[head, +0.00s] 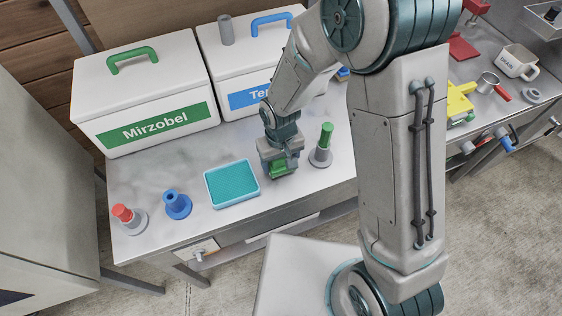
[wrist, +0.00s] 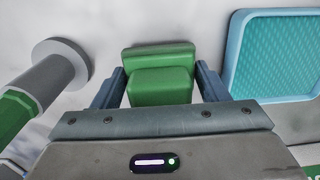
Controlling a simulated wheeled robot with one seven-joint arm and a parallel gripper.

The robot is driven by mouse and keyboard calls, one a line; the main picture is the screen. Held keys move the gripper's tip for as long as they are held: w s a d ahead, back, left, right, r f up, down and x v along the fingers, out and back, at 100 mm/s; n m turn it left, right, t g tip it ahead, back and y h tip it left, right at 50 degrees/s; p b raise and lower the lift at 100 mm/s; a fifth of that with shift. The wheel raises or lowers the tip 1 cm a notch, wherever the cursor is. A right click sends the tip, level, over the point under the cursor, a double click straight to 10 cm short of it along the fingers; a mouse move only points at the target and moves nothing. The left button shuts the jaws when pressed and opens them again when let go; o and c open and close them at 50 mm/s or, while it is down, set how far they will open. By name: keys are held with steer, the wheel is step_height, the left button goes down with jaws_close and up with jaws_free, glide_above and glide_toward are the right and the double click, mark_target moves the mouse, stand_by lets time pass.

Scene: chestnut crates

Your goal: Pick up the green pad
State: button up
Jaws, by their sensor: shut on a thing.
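The green pad (wrist: 160,85) is a small green block with a stepped shape. My gripper (wrist: 158,88) is shut on it, with one dark finger at each side in the wrist view. In the head view my gripper (head: 281,163) points down at the table, and part of the green pad (head: 279,170) shows at its fingers. I cannot tell whether the pad touches the tabletop.
A teal tray (head: 232,203) lies left of my gripper. A grey-based stand with a green top (head: 325,140) is close on the right. Blue (head: 176,203) and red-topped (head: 124,214) stands are further left. White boxes, one labelled Mirzobel (head: 88,120), stand behind.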

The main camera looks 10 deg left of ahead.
steer(key=r, duration=0.1)
steer(key=s+r+b, duration=0.1)
steer(key=r, duration=0.1)
steer(key=shift+d+r, duration=0.1)
steer(key=shift+r, duration=0.15)
steer(key=s+d+r+b, duration=0.1)
steer(key=s+d+r, duration=0.2)
steer(key=s+r, duration=0.3)
steer(key=shift+s+r, duration=0.2)
steer(key=shift+s, duration=1.95)
steer(key=shift+o, duration=0.4)
steer(key=shift+w, duration=0.1)
